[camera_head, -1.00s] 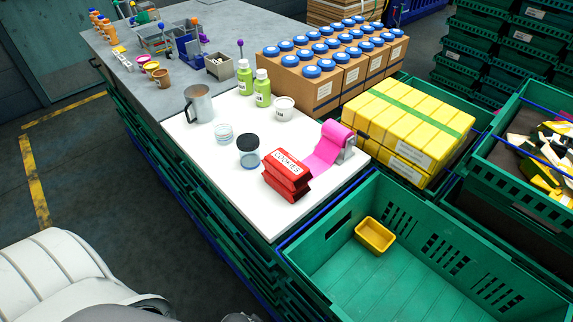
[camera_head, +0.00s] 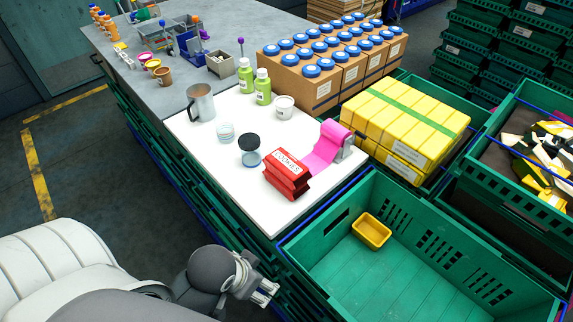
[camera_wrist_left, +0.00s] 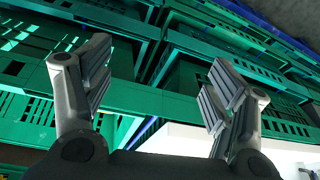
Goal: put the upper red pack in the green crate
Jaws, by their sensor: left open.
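The red packs (camera_head: 287,177) lie stacked near the front right corner of the white table top, one on the other; the upper one has a white label. The green crate (camera_head: 440,262) stands open at the lower right, beside the table. My left gripper (camera_head: 266,290) is low at the bottom middle of the head view, left of the crate and apart from the packs. Its fingers are open and empty in the left wrist view (camera_wrist_left: 153,88), facing the sides of green crates. My right gripper is in neither view.
A small yellow tub (camera_head: 371,231) lies in the green crate. A pink roll (camera_head: 328,147) on a dispenser stands right behind the packs. Yellow packs (camera_head: 405,125) stand to the right.

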